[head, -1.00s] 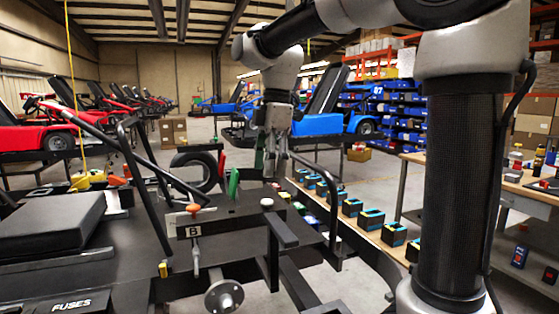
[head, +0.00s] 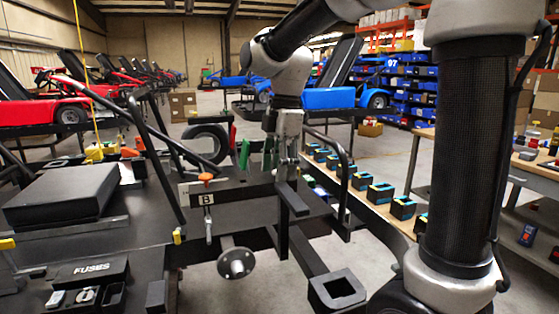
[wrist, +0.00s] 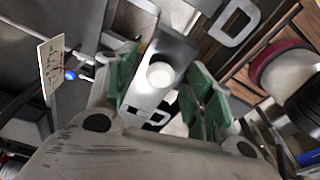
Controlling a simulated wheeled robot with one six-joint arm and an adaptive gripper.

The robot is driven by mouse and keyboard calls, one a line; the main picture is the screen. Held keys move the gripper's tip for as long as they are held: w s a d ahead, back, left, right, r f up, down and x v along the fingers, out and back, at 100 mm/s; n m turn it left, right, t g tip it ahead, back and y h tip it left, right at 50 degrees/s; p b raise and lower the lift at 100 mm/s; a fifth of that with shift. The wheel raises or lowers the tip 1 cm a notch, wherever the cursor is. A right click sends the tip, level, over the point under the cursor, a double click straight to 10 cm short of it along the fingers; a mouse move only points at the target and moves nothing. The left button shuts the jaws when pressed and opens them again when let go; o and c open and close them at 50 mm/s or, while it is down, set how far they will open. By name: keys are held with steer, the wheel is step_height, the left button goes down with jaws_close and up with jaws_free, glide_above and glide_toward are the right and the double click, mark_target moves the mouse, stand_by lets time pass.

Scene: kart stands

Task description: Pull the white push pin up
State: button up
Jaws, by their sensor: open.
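The white push pin (wrist: 160,75) shows in the wrist view as a round white cap on a grey metal bracket (wrist: 165,50). The green finger pads of my gripper (wrist: 163,95) stand open on either side of it. I cannot tell whether they touch it. In the head view my gripper (head: 287,165) points down over the black frame of the kart stand (head: 250,195), and it hides the pin there.
An orange knob (head: 206,178) stands on a bracket marked B (head: 207,199), left of my gripper. A black tube rail (head: 330,150) rises to its right. Black and blue boxes (head: 381,194) line a bench behind. A black tray marked FUSES (head: 90,269) lies front left.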

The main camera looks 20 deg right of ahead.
steer(key=c, duration=1.1)
steer(key=shift+r, duration=0.6)
steer(key=o, duration=1.1)
steer(key=shift+c, duration=0.2)
